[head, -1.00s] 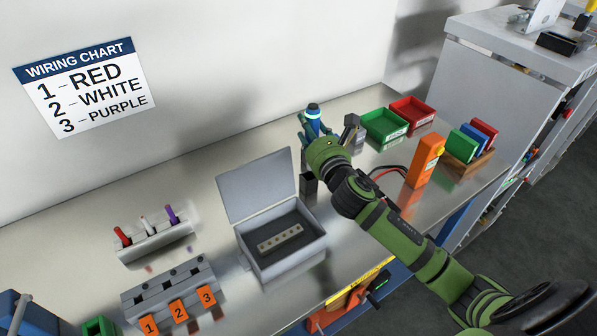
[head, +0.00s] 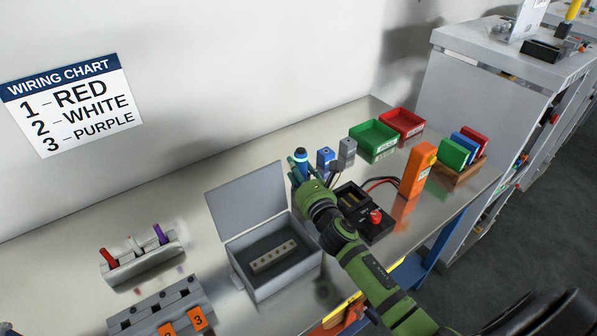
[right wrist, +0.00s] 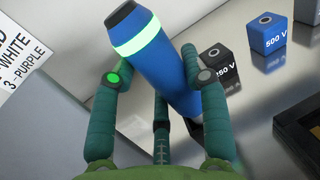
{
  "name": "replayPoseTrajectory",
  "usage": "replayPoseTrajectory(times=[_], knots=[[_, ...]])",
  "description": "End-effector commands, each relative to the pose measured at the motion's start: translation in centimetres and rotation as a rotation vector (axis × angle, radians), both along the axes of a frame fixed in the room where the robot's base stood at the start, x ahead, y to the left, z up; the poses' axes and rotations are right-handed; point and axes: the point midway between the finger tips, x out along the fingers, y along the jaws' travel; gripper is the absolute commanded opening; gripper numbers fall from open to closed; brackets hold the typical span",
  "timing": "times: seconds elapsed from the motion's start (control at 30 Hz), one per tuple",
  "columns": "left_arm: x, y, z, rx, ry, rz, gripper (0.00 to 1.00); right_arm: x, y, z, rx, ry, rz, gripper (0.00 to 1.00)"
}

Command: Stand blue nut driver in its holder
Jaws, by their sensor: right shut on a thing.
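The blue nut driver (head: 301,157) has a dark cap and a pale glowing green band near its end. My right gripper (head: 301,176) is shut on it, with the handle end up. In the right wrist view the blue handle (right wrist: 160,65) leans between the fingers (right wrist: 160,85), and its lower part is hidden behind the gripper. I cannot make out the driver's holder; my gripper and arm cover the bench just beyond the open grey box. My left gripper is not in view.
The open grey box (head: 268,290) stands left of my right arm. A blue block (head: 325,160) and a grey block (head: 348,150) stand close right of the driver. A black unit with a red knob (head: 376,216) and an orange meter (head: 418,170) are farther right. Wire racks are at left.

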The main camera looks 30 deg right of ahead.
Motion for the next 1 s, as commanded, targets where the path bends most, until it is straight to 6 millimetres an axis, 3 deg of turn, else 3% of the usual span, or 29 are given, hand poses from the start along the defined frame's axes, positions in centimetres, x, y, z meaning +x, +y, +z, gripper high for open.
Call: replayPoseTrajectory(times=[0.23,0.27,0.3,0.33,0.73,1.0], knots=[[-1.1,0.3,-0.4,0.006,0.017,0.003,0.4,0.0,0.0,-0.2,-0.001,-0.003,0.0,0.0],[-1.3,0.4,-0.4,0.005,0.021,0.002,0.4,0.0,0.0,-0.2,-0.001,-0.001,0.0,0.49],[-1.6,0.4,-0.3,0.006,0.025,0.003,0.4,0.0,0.0,-0.1,-0.001,-0.001,0.0,0.66],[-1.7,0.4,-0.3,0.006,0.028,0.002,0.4,0.0,0.0,-0.1,-0.001,-0.001,-0.001,0.69],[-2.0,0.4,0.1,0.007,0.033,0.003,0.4,0.0,0.0,0.4,0.0,-0.001,-0.001,0.69],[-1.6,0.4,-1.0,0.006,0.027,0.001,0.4,-4.4,0.3,-0.2,-0.004,0.002,0.002,0.69]])
